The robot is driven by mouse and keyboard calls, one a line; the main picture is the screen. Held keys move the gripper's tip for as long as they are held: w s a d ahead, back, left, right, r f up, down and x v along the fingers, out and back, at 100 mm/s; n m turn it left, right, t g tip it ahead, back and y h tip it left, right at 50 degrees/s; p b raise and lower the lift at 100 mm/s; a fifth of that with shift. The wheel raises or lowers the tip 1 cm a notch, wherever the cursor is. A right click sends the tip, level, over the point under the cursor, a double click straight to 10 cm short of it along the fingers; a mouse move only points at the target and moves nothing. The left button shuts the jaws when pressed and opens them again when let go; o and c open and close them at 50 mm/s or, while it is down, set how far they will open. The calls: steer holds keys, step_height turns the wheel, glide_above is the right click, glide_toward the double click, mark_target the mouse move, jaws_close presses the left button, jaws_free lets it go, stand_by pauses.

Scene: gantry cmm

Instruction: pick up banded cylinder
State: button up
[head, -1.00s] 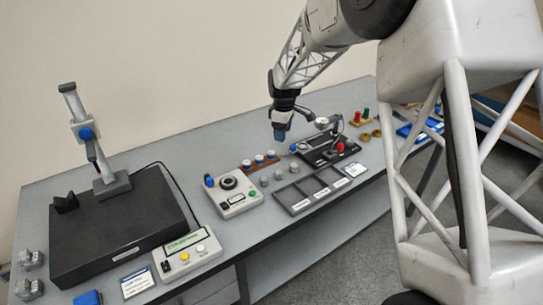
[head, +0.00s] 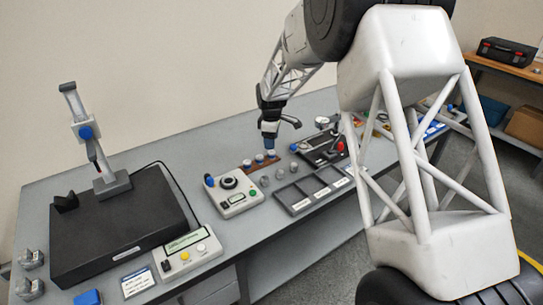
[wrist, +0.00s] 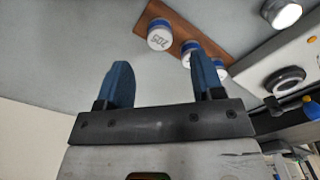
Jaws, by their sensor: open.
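A second banded cylinder (wrist: 189,50) and a third (wrist: 221,69) are partly hidden by my right-hand finger. In the head view the row includes a left banded cylinder (head: 247,163) and a middle one (head: 259,158). My gripper (wrist: 160,65), with blue fingers, is open and empty. In the head view my gripper (head: 270,145) is above the right end of the row.
A control box with a dial (head: 233,192) stands in front of the strip. Grey cylinders (head: 265,181) and a dark three-part tray (head: 312,190) are to the right. A black base (head: 120,235) with a gauge stand fills the left of the bench. The bench behind the strip is clear.

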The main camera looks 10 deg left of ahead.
mark_target(271, 152)
steer(key=shift+f, duration=0.65)
steer(key=shift+f, duration=2.6)
steer(key=shift+d, duration=0.1)
steer(key=c, duration=1.1)
